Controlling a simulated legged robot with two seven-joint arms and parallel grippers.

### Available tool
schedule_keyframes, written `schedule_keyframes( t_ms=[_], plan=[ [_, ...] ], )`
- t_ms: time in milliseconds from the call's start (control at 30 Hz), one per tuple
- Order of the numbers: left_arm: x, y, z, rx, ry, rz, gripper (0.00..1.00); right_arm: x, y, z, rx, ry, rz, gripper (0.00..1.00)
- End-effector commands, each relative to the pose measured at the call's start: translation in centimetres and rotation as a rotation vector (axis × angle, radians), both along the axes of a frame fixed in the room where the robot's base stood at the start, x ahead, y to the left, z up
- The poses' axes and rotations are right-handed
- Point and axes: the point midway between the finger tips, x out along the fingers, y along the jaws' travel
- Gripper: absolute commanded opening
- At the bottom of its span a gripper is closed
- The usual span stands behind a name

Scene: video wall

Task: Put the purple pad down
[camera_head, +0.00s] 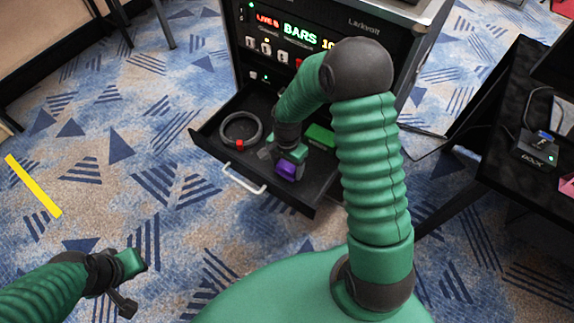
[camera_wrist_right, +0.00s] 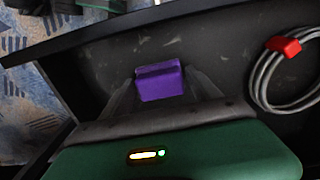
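The purple pad (camera_head: 287,169) is a small block inside the open black drawer (camera_head: 212,146), near its front right. It also shows in the right wrist view (camera_wrist_right: 160,84), between the two dark fingertips of my right gripper (camera_wrist_right: 161,78). The fingertips appear to touch its two sides, so the gripper looks shut on it. Whether the pad rests on the drawer floor or hangs just above it, I cannot tell. My left gripper (camera_head: 134,284) is at the lower left, over the carpet, far from the drawer, and its finger gap is not clear.
A grey cable coil with a red tie (camera_head: 240,129) lies in the drawer's left part. A green block (camera_head: 320,136) lies towards the right. The rack (camera_head: 300,50) stands behind. A black table (camera_head: 520,150) is at the right. A yellow strip (camera_head: 33,186) marks the carpet.

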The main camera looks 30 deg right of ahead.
Motion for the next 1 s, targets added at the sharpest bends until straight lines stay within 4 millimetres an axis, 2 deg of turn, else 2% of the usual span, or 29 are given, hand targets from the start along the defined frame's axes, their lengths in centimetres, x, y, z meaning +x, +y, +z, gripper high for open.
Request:
schedule_keyframes(
  t_ms=[100,367,500,600,700,1000],
  plan=[
    [0.0,0.0,0.0,0.000,0.000,0.000,0.20,0.0,0.0,0.1,-0.001,-0.001,0.000,0.85],
    [0.0,0.0,-0.1,0.000,0.000,0.000,0.20,0.0,0.0,0.1,-0.001,-0.001,0.000,0.85],
    [0.0,0.0,-1.1,0.000,0.001,0.000,0.20,0.0,-0.1,-0.4,-0.001,-0.003,-0.002,0.85],
    [0.0,0.0,0.9,0.000,0.000,0.000,0.20,0.1,-0.1,2.9,-0.003,-0.006,-0.001,0.85],
    [0.0,0.0,2.6,0.000,0.000,0.000,0.20,0.4,-1.0,6.0,-0.003,-0.006,-0.003,0.85],
    [0.0,0.0,4.8,0.000,0.000,0.000,0.20,0.4,-0.9,14.0,-0.003,-0.004,0.000,0.85]
  ],
)
